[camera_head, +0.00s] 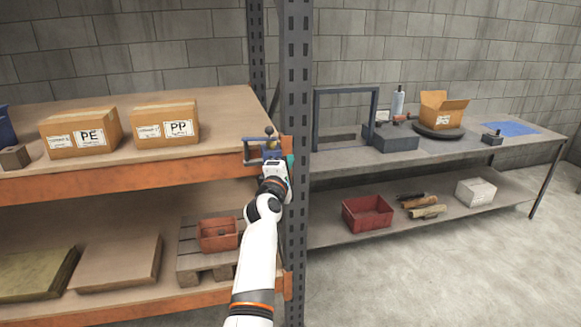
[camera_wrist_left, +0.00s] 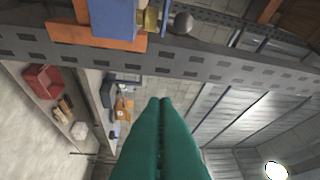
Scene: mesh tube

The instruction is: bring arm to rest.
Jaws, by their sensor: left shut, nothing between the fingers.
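My left arm comes in from the bottom of the head view, and its left gripper (camera_head: 290,162) is up by the grey rack post. In the left wrist view the teal fingers of the left gripper (camera_wrist_left: 165,103) are pressed together with nothing between them. A blue fixture (camera_head: 262,149) with a dark ball knob (camera_head: 269,131) is at the right end of the orange upper beam, just behind the gripper. In the left wrist view the blue fixture (camera_wrist_left: 112,18) and the knob (camera_wrist_left: 183,22) lie at the top, apart from the fingers. My right gripper is not in view.
The perforated post (camera_head: 296,90) stands close to the left gripper. PE (camera_head: 85,132) and PP (camera_head: 165,124) boxes sit on the upper shelf. A red bin (camera_head: 217,234) is below. A workbench (camera_head: 480,150) with an open box (camera_head: 441,108) stands to the right.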

